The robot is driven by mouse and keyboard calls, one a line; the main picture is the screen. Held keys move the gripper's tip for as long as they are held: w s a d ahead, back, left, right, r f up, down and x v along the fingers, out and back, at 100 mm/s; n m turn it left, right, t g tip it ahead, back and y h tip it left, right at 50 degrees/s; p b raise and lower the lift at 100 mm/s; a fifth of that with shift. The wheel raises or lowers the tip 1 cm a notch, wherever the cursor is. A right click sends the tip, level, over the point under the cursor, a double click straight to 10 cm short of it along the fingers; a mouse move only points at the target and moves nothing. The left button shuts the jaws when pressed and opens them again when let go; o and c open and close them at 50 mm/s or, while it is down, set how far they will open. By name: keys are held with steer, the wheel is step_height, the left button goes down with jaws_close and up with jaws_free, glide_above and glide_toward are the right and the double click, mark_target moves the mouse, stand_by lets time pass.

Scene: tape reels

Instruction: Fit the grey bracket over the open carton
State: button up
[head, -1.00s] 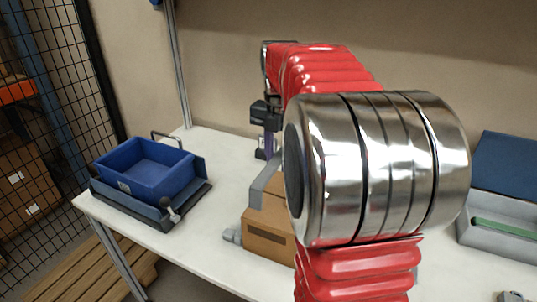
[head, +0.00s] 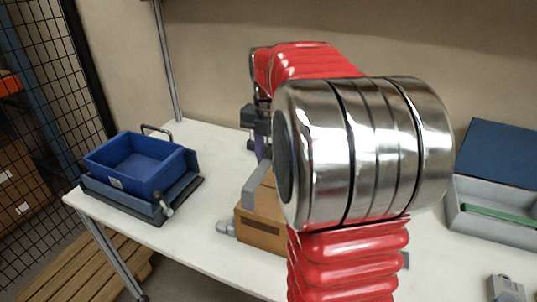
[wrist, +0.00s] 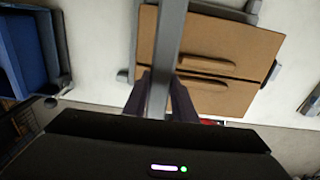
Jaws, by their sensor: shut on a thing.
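The grey bracket (head: 256,183) shows as a long grey bar at the carton in the head view. In the wrist view the bracket (wrist: 167,45) runs from the top edge down between my fingers. My gripper (wrist: 158,98) is shut on it; in the head view my gripper (head: 263,150) is behind the carton, partly hidden by my arm. The brown carton (head: 262,232) stands on the table, its right part hidden by my arm. In the wrist view the carton (wrist: 228,40) lies beneath the bracket, with two long tan pieces on top. I cannot tell whether bracket and carton touch.
A blue bin (head: 135,165) sits in a dark tray at the table's left. A grey box with a blue lid (head: 490,150) stands at the right. A small grey fitting (head: 227,228) is beside the carton. Bare white table (head: 190,215) lies between bin and carton.

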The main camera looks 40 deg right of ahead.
mark_target(268, 159)
steer(key=shift+f, duration=2.95)
steer(key=o, duration=1.1)
step_height(268, 159, up, 14)
steer(key=shift+f, duration=0.15)
